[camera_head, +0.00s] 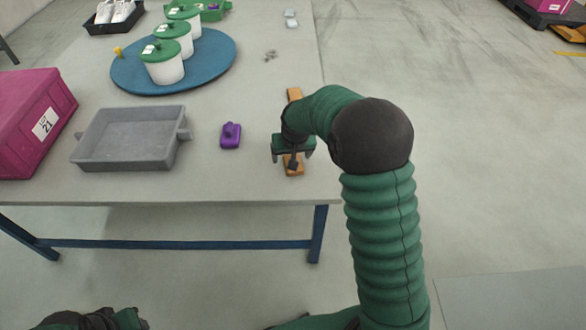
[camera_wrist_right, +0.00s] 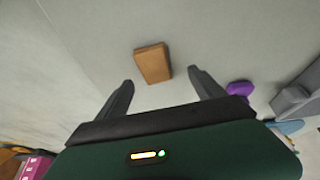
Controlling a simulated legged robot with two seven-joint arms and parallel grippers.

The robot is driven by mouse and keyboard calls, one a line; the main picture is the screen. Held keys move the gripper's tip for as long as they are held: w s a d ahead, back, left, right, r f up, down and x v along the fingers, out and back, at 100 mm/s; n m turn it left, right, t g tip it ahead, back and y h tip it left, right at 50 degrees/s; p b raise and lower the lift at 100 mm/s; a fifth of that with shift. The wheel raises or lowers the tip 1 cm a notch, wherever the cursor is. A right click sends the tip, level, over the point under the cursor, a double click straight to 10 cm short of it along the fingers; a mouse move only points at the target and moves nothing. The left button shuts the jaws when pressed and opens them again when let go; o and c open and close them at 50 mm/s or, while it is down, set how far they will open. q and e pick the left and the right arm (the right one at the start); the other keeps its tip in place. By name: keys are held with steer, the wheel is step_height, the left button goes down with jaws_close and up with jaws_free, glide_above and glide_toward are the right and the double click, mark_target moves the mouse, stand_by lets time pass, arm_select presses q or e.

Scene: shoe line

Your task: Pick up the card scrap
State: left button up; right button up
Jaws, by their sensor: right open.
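A flat brown piece, the card scrap (camera_wrist_right: 152,63), lies on the table in the right wrist view, just ahead of the gap between my fingers. In the head view its near end (camera_head: 293,170) shows below my right gripper (camera_head: 293,158), close to the table's right edge. My right gripper is open and empty, pointing down over the scrap; its fingers (camera_wrist_right: 161,78) stand apart on either side and do not visibly touch it. The gripper and wrist hide part of the scrap in the head view. My left gripper is not in view.
Another orange-brown patch (camera_head: 294,94) shows beyond my wrist. A purple object (camera_head: 231,135) and grey tray (camera_head: 84,153) lie left of the gripper. A magenta crate (camera_head: 18,130) stands far left. White pots with green lids (camera_head: 164,70) stand on a blue round mat (camera_head: 213,72).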

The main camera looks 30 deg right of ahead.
steer(key=shift+w+f, duration=0.15)
steer(key=shift+f, duration=0.25)
steer(key=b+x, duration=0.1)
steer(key=x, duration=0.1)
steer(key=d+b+x, duration=0.1)
steer(key=x, duration=0.2)
steer(key=shift+d+f+b, duration=0.1)
steer(key=shift+f+b, duration=0.05)
steer(key=shift+b, duration=0.2)
steer(key=shift+s+r, duration=0.2)
steer(key=c, duration=1.4)
steer(key=shift+c, duration=0.2)
